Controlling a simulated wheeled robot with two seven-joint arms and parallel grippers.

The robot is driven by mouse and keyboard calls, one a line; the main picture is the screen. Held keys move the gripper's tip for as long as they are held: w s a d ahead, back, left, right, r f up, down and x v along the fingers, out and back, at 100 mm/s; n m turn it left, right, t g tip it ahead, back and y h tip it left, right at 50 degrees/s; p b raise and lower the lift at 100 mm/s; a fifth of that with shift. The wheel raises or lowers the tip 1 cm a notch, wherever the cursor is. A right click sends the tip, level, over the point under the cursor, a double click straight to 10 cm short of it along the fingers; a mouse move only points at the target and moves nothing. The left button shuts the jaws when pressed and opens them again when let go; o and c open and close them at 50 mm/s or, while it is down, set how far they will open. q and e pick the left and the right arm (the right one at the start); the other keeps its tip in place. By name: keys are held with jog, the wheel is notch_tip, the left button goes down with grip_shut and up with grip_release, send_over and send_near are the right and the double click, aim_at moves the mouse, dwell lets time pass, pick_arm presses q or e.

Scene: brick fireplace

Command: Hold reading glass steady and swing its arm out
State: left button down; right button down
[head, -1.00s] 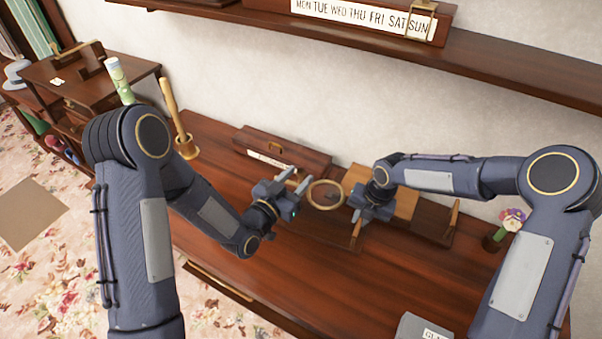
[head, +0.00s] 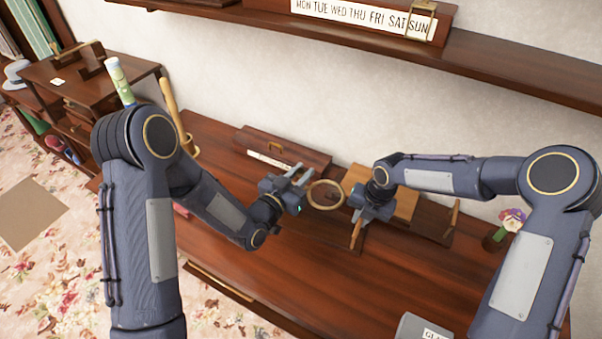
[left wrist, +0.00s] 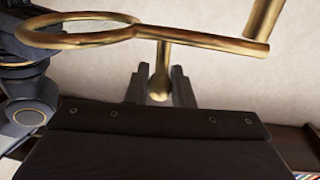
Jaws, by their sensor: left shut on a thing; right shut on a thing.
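The reading glass is a brass ring (head: 325,195) between my two grippers above the wooden desk. In the left wrist view the ring (left wrist: 80,30) is at the upper left, with a straight brass bar running right from it. A short brass stem with a rounded end, its arm (left wrist: 160,85), hangs from that bar. My left gripper (head: 303,176) is shut on this stem; its fingers (left wrist: 158,88) stand on either side of it. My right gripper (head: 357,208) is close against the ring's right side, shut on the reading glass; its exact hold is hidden.
A dark box with a white label (head: 285,150) lies behind the left gripper. A tan block (head: 403,204) and an upright wooden piece (head: 452,217) are at the right. A flower pot (head: 495,238) stands further right. The desk's front middle (head: 310,270) is clear.

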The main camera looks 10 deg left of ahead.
pick_arm(q)
jog(key=shift+a, duration=0.1)
jog(key=m+g+h, duration=0.1)
jog(key=h, duration=0.1)
jog(key=s+a+m+g+h, duration=0.1)
jog(key=m+g+h, duration=0.1)
jog(key=s+m+g+h, duration=0.1)
jog(key=m+g+h, duration=0.1)
jog(key=shift+s+a, duration=0.15)
jog(key=shift+a, duration=0.15)
pick_arm(e)
jog(key=shift+d, duration=0.1)
pick_arm(q)
jog(key=s+a+m+g+h, duration=0.1)
jog(key=a+m+g, duration=0.5)
jog(key=m+g, duration=0.6)
jog(key=shift+s+a+m+g, duration=0.2)
jog(key=shift+s+m+g, duration=0.25)
jog(key=shift+g, duration=3.15)
pick_arm(e)
jog(key=shift+f, duration=0.1)
pick_arm(q)
jog(key=c, duration=1.3)
grip_release()
